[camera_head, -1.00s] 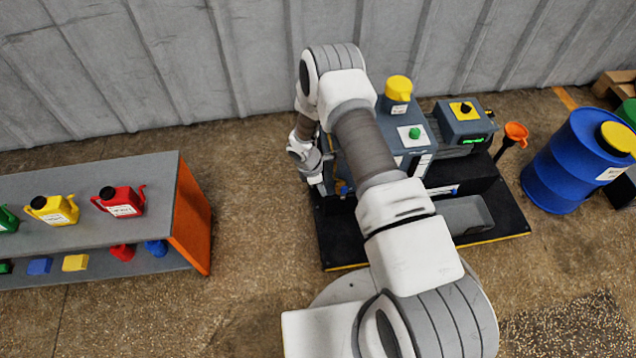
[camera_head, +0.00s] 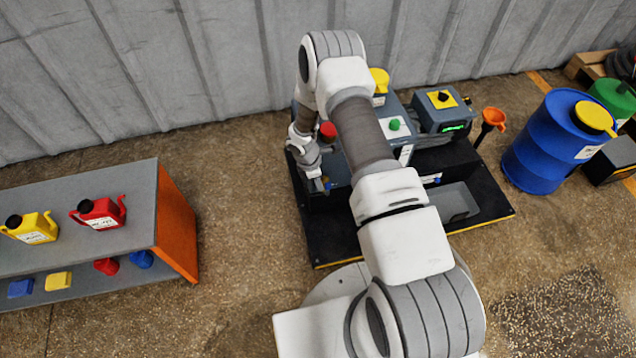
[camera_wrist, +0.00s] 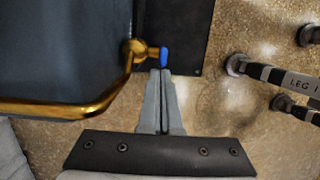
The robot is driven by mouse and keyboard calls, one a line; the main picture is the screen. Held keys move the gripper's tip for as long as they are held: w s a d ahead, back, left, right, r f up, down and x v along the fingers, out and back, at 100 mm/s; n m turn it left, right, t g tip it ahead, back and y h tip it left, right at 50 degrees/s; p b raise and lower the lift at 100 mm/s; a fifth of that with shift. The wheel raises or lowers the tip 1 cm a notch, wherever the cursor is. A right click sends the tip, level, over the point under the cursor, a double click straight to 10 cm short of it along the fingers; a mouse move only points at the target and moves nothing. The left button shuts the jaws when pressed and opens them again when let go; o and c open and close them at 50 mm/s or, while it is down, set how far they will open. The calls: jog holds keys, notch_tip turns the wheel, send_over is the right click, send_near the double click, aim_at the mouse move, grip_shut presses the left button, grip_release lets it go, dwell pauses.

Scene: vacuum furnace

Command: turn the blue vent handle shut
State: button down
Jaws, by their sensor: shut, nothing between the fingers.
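The blue vent handle (camera_wrist: 164,57) shows in the wrist view, on the end of a brass pipe fitting (camera_wrist: 138,50). My gripper (camera_wrist: 161,74) is shut and empty, its fingertips right at the near end of the blue handle. Whether they touch it I cannot tell. In the head view my gripper (camera_head: 318,184) is at the left side of the furnace machine (camera_head: 400,112), low beside its body. A small blue spot (camera_head: 327,182) shows there, partly hidden by the gripper.
A brass pipe (camera_wrist: 60,110) curves around the machine's corner, left of my fingers. The black base plate (camera_head: 335,245) lies under the machine. A shelf (camera_head: 150,200) with coloured canisters stands left, with open floor between. A blue drum (camera_head: 550,145) stands right.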

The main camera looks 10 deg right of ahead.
jog(key=shift+d+r+y, duration=0.2)
jog(key=shift+d+y, duration=0.4)
jog(key=shift+y, duration=0.3)
jog(key=shift+d+y+p, duration=0.3)
jog(key=shift+d+y, duration=0.1)
jog(key=shift+y, duration=0.1)
jog(key=d+f+b, duration=0.1)
jog(key=d+b, duration=0.1)
jog(key=d, duration=0.3)
jog(key=shift+d+f+b, duration=0.3)
jog(key=shift+d, duration=0.1)
